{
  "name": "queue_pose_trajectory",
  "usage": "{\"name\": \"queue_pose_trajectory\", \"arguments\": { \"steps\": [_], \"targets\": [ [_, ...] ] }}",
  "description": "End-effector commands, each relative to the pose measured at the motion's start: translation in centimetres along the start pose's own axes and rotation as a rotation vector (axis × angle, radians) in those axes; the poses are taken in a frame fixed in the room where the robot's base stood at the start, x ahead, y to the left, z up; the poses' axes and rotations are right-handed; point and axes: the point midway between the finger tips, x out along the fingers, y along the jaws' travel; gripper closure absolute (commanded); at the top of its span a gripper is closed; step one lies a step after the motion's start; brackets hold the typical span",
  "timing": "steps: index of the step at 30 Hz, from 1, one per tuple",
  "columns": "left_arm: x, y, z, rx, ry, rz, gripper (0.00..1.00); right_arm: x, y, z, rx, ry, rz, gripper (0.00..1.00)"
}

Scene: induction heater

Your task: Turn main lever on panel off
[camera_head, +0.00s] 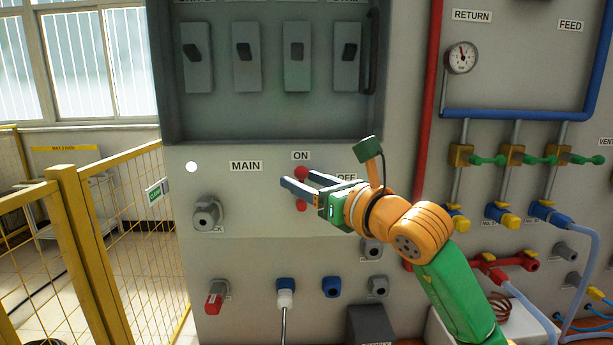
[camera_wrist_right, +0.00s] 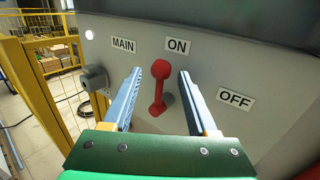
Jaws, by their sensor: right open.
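The red main lever (camera_wrist_right: 160,85) is on the grey panel (camera_wrist_right: 220,60), below the ON label (camera_wrist_right: 178,46). In the right wrist view it stands nearly upright, its upper end near ON. The OFF label (camera_wrist_right: 235,98) is to its right and lower, and the MAIN label (camera_wrist_right: 124,45) is to its left. In the head view the lever (camera_head: 302,172) is partly hidden behind my right gripper (camera_head: 284,182). My right gripper is open, with the lever showing between its two fingers (camera_wrist_right: 160,80). I cannot tell whether they touch it. My left gripper is not in view.
A recessed box with several switches (camera_head: 297,55) is above the lever. A grey connector (camera_head: 207,213) sticks out at the left, and several sockets (camera_head: 331,287) are below. Pipes and valves (camera_head: 461,155) are at the right. A yellow fence (camera_head: 95,230) stands at the left.

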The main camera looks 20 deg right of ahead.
Motion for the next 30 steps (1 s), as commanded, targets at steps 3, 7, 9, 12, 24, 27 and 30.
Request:
{"name": "queue_pose_trajectory", "arguments": {
  "steps": [3,7,9,12,24,27,30],
  "targets": [
    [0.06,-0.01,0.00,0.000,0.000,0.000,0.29,-0.02,0.00,-0.05,0.000,0.000,0.000,0.58],
    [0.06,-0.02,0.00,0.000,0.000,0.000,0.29,-0.03,0.00,-0.05,0.001,0.000,0.000,0.93],
    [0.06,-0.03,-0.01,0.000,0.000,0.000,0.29,-0.03,0.00,-0.04,0.001,0.000,0.000,1.00],
    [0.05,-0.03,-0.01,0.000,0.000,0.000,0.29,-0.03,0.01,-0.03,0.001,0.000,0.001,1.00],
    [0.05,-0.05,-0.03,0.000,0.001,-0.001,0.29,-0.04,0.02,-0.01,0.001,-0.001,0.001,1.00],
    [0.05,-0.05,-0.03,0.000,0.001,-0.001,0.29,-0.04,0.02,0.00,0.001,-0.001,0.001,1.00],
    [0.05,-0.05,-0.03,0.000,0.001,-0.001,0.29,-0.04,0.02,0.00,0.001,-0.001,0.001,1.00]
  ]
}}
